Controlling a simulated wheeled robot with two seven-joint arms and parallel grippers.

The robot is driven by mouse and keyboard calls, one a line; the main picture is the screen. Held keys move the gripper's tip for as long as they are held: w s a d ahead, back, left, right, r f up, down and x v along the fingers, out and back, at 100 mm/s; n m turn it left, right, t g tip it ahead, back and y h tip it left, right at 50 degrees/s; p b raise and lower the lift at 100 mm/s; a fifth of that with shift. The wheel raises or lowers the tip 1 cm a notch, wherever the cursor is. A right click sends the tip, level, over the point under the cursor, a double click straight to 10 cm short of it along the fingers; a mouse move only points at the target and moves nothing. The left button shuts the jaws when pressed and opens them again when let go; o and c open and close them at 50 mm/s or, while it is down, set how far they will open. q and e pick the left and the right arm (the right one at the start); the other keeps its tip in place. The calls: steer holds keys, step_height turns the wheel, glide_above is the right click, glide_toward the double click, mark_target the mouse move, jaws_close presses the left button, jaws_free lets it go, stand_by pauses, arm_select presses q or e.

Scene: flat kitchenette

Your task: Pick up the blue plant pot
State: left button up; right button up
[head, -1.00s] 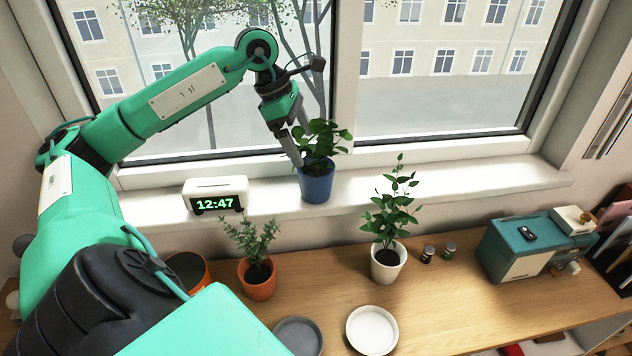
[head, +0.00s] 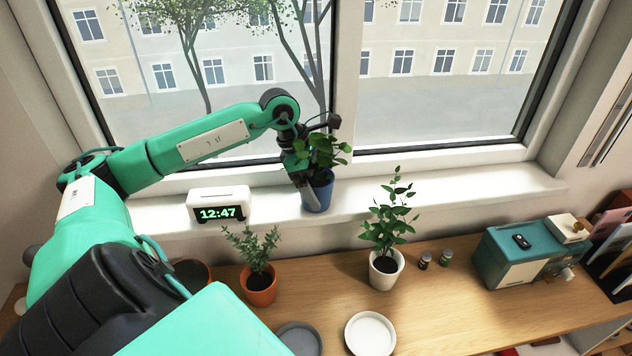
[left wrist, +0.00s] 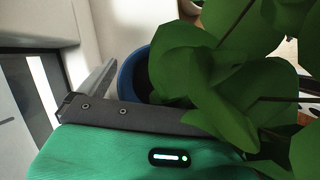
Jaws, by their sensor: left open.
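The blue plant pot (head: 321,192) stands upright on the white windowsill with a leafy green plant in it. My left gripper (head: 307,190) is open and low at the pot's left side in the head view, partly covering it. In the left wrist view the blue pot's rim (left wrist: 131,72) shows beyond a grey finger (left wrist: 100,82), and large leaves hide much of the pot and the other finger. Whether the fingers touch the pot cannot be told. My right gripper is not in view.
A white clock (head: 218,205) stands on the sill (head: 450,194) left of the pot. On the wooden counter below are an orange pot (head: 260,296), a white pot (head: 384,279), two saucers and a teal box (head: 505,258). The sill right of the blue pot is clear.

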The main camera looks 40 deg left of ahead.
arm_select(q)
steer(key=c, duration=1.3)
steer(key=shift+r, duration=0.15)
